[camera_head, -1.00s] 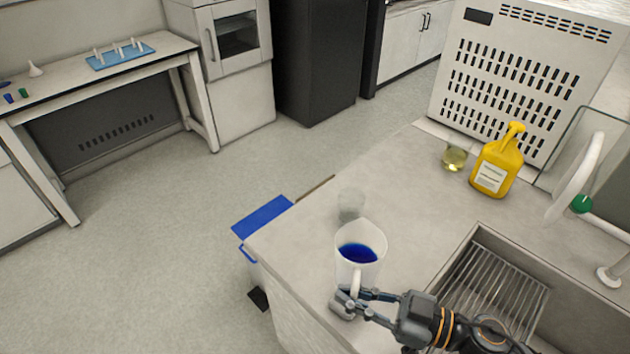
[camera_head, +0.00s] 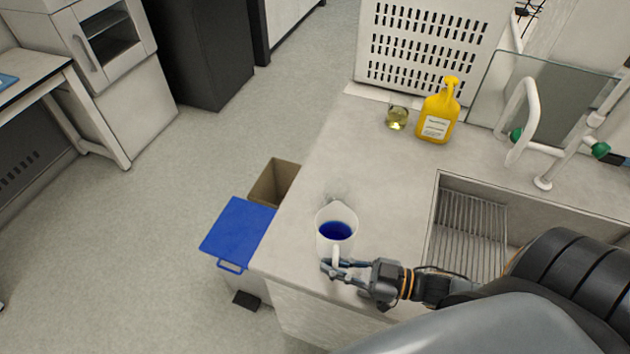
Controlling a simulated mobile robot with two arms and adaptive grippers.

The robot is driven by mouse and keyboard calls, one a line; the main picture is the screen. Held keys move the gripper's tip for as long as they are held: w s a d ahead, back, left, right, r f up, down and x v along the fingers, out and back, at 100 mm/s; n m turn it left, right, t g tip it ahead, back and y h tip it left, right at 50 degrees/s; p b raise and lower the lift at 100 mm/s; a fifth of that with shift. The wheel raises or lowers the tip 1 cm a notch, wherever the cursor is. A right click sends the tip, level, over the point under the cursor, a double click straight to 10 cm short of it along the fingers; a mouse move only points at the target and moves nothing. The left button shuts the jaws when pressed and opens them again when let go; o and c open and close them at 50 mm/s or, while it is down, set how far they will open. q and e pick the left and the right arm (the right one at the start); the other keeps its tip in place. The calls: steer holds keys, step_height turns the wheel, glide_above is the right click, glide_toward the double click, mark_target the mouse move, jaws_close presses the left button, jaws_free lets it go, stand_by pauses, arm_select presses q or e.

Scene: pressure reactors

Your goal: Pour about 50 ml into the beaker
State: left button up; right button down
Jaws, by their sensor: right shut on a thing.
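A white jug (camera_head: 337,221) with blue liquid inside is near the left edge of the counter. My right gripper (camera_head: 335,266) is shut on its handle, on the near side. A clear glass beaker (camera_head: 336,187) stands just behind the jug, and the jug's rim hides its lower part. The beaker is faint, and I cannot tell what it contains. I cannot tell whether the jug touches the counter or is slightly raised. The blue liquid stays within the jug, and no stream shows. My left gripper is out of view.
A yellow bottle (camera_head: 438,115) and a small glass vessel with yellow liquid (camera_head: 397,118) stand at the back of the counter. A sink (camera_head: 470,230) with a rack and white taps lie to the right. A bin with a blue lid (camera_head: 238,230) stands beyond the counter's left edge.

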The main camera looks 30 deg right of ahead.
mark_target(335, 247)
steer(key=shift+s+d, duration=0.1)
steer(key=shift+d, duration=0.05)
steer(key=shift+w+d+f+m+g+b, duration=0.3)
steer(key=shift+w+f+m+b, duration=0.2)
steer(key=shift+m+b, duration=0.25)
steer(key=shift+w+d+r+m+p, duration=0.2)
steer(key=shift+w+r+m+p, duration=0.2)
steer(key=shift+r+m, duration=0.25)
steer(key=shift+w+d+r+m+g, duration=0.3)
steer(key=shift+w+d+r+m, duration=0.1)
steer(key=shift+w+r+m, duration=0.35)
steer(key=shift+w+d+r+m+g+b, duration=0.2)
steer(key=shift+w+d+r+m, duration=0.2)
steer(key=shift+w+r+m, duration=0.3)
steer(key=shift+w+d+r+m+g+b, duration=0.1)
steer(key=shift+w+d+r+m+b, duration=0.1)
steer(key=shift+w+d+r+m, duration=0.45)
steer(key=shift+w+d+r+m+g+b, duration=0.15)
steer(key=shift+w+r+m, duration=0.3)
steer(key=shift+r+m, duration=0.5)
steer(key=shift+r, duration=0.15)
steer(key=shift+w+d+r+m+b, duration=0.15)
steer(key=shift+w+r+m+b, duration=0.1)
steer(key=shift+r+b, duration=0.15)
